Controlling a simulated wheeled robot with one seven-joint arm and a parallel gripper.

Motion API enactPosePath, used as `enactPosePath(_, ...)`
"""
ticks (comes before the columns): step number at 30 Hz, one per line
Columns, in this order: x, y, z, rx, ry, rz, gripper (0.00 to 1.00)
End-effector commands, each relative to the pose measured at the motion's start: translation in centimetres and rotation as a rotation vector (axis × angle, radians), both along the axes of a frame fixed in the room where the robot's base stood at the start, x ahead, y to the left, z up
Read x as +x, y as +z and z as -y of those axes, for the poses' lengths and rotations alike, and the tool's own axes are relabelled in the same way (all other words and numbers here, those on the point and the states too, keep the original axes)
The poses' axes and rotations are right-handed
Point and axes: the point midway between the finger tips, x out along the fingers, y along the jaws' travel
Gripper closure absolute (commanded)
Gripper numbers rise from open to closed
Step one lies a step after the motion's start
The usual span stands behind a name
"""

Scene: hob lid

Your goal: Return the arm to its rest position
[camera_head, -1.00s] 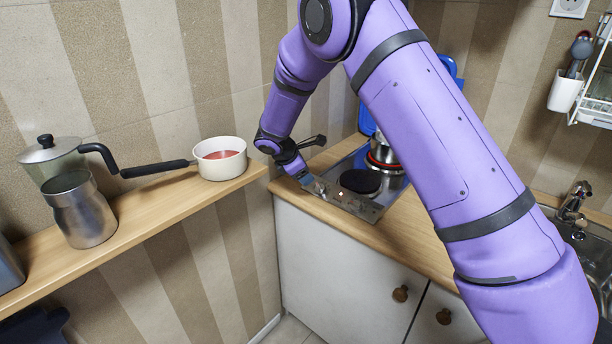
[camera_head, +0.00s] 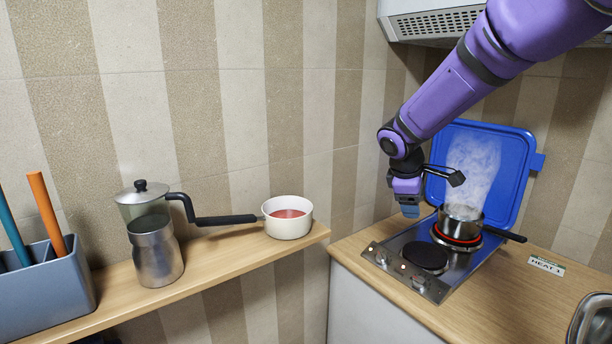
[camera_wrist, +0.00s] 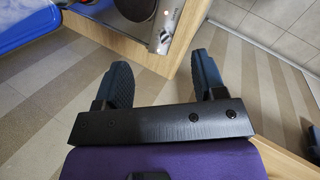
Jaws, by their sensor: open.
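My gripper (camera_head: 409,211) hangs at the end of my purple arm above the back left part of the hob (camera_head: 398,272), pointing down. In the wrist view its two dark blue fingers (camera_wrist: 163,80) stand wide apart with nothing between them. The blue hob lid (camera_head: 512,150) stands raised behind the hob. A steaming steel pot (camera_head: 462,222) sits on the back right plate, which has a glowing red ring. The front left plate (camera_head: 425,255) is dark and bare.
A shelf (camera_head: 215,272) on the left holds a white pan (camera_head: 288,218) with red contents, a steel moka pot (camera_head: 155,250) and a grey holder (camera_head: 45,292). A "HEAT 1" label (camera_head: 547,265) lies on the counter. A range hood (camera_head: 430,24) hangs above.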

Motion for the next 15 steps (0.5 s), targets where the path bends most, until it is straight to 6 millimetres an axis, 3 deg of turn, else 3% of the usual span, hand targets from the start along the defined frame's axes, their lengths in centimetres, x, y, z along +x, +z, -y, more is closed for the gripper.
enactPosePath(1,-1.4,1.6,0.7,0.030,-0.042,0.023,0.36)
enactPosePath(6,-6.3,5.2,2.5,0.132,-0.187,0.080,0.36)
enactPosePath(15,-15.3,9.6,4.7,0.309,-0.428,0.180,0.36)
